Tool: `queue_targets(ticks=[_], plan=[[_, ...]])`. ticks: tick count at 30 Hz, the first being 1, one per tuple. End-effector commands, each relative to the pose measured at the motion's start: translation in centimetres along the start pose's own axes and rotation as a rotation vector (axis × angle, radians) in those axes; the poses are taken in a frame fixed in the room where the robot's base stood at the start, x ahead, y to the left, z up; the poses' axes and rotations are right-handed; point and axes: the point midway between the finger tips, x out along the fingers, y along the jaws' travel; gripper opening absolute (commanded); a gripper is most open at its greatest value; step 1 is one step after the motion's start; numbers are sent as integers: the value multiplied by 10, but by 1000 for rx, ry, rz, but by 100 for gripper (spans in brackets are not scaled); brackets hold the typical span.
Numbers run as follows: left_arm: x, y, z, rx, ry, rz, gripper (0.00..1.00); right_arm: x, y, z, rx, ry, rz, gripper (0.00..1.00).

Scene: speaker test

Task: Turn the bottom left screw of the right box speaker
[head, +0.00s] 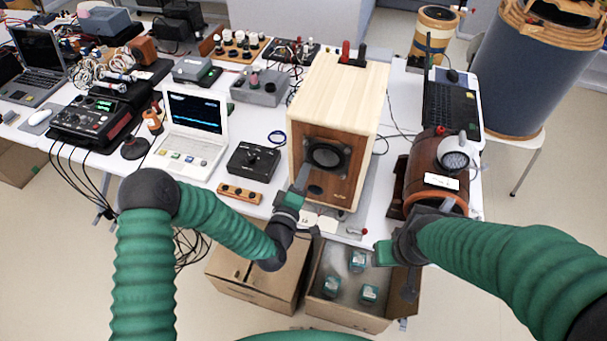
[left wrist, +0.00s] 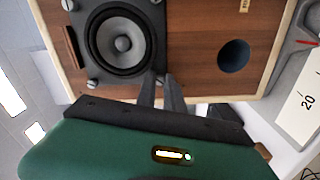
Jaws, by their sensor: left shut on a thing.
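The box speaker (head: 338,95) is a pale wooden box with a brown front panel, standing at the table's front edge. Its round grey driver (head: 326,155) has a square dark frame, with a dark port below it. My left gripper (head: 304,178) reaches the front from the left. In the left wrist view the speaker lies sideways, with the driver (left wrist: 122,38) at left and the port (left wrist: 234,55) at right. The left fingers (left wrist: 161,88) are shut at the frame's bottom left corner screw, which they hide. My right gripper (head: 398,250) hangs right of the speaker, away from it; its fingers are unclear.
A brown cylindrical device (head: 432,172) stands right of the speaker, close to my right arm. A black control box (head: 253,162) and an orange strip (head: 240,194) lie to the left.

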Motion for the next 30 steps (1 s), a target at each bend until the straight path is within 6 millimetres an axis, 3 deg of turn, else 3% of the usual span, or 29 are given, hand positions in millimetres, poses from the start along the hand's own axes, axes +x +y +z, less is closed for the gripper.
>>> queue_targets(ticks=[1, 30], plan=[[-2, -6, 4, 44, -9, -14, 0, 3, 0, 1, 0, 0, 0, 47], [-3, -10, 4, 964, -16, -13, 0, 40, 0, 9, 0, 0, 0, 47]])
